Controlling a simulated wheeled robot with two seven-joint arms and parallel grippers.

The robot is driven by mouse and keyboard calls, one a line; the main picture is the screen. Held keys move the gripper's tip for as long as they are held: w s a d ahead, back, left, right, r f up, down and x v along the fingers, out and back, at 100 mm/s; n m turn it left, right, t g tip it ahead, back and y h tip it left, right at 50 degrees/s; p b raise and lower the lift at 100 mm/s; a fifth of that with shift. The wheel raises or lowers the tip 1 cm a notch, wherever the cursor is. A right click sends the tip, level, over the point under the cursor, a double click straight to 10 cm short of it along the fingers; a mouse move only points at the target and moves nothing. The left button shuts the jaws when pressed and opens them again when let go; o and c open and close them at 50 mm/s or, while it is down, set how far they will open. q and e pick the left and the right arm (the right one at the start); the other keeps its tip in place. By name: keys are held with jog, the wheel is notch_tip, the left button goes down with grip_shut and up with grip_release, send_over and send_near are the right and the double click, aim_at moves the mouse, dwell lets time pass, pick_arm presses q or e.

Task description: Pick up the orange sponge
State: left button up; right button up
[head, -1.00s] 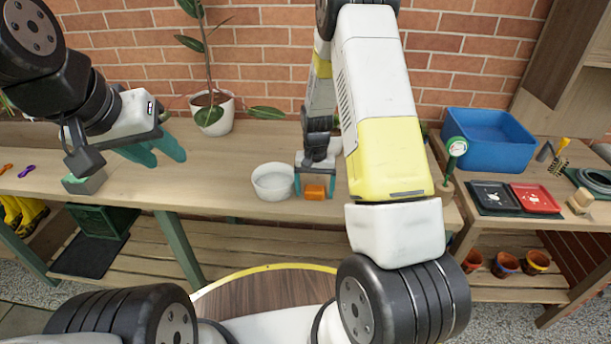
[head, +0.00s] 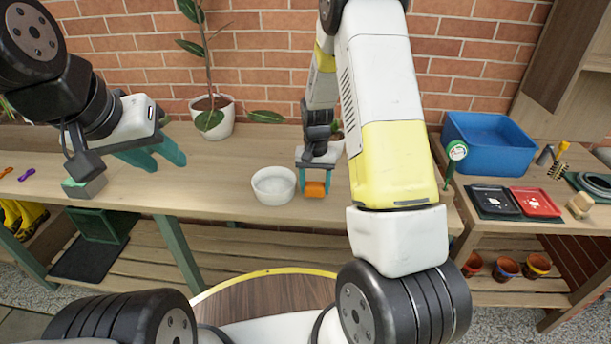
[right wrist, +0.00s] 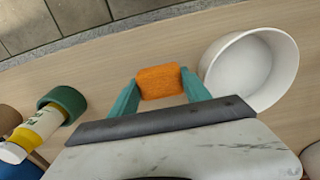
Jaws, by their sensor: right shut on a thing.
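The orange sponge (head: 314,189) is between the fingers of my right gripper (head: 314,182), just right of the white bowl (head: 274,186) on the wooden bench. In the right wrist view the sponge (right wrist: 160,82) sits between the two teal fingertips, which touch its sides. I cannot tell whether it is clear of the bench top. My left gripper (head: 168,157) is at the left above the bench, with its teal fingers apart and nothing seen between them.
The white bowl stands close beside my right gripper, also in the right wrist view (right wrist: 250,70). A potted plant (head: 211,118) stands at the back. A green-and-grey block (head: 85,187) lies at the left. A blue tub (head: 490,142) and trays (head: 515,202) are on the right table.

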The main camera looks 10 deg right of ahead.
jog(key=s+a+r, duration=0.1)
jog(key=s+a, duration=0.1)
jog(key=s, duration=0.5)
jog(key=s+a, duration=0.2)
jog(key=s, duration=0.6)
jog(key=shift+s+a+r, duration=0.2)
jog(key=shift+r, duration=0.2)
